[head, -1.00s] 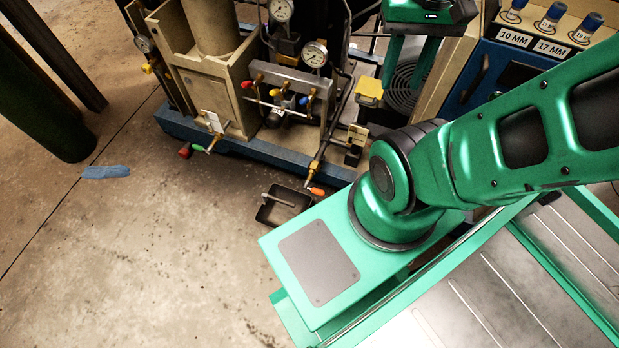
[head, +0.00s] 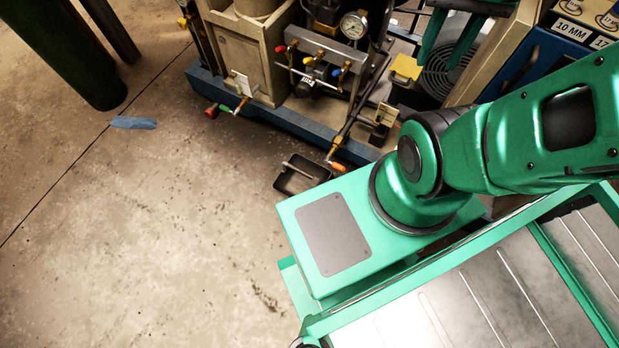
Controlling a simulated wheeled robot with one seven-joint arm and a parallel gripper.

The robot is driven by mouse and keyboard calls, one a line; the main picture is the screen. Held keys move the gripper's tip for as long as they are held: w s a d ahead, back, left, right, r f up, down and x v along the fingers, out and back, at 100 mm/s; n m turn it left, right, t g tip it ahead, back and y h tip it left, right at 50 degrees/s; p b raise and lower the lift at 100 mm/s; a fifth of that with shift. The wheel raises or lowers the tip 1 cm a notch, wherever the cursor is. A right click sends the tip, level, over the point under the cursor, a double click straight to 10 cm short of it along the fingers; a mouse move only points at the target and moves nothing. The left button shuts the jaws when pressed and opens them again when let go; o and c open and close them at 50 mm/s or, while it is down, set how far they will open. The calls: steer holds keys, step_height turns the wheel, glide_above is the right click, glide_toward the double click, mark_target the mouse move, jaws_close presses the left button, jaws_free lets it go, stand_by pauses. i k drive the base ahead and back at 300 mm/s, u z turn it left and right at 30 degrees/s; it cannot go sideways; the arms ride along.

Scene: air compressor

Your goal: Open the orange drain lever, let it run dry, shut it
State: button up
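The orange drain lever (head: 336,166) is small and sits at the low end of a pipe (head: 352,122) on the front of the compressor. It lies just above the rim of a black drain tray (head: 285,184) on the floor. I cannot tell from this view whether the lever is open or shut, and no flow is visible. My green arm crosses the right side of the picture and is well apart from the lever.
A manifold with red, yellow and blue handles (head: 311,61) and a gauge (head: 354,25) stand above. A blue rag (head: 133,123) lies on the floor.

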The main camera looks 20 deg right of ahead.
mark_target(335, 165)
steer(key=u, duration=0.4)
steer(key=k, duration=1.6)
steer(key=z, duration=0.4)
steer(key=i, duration=1)
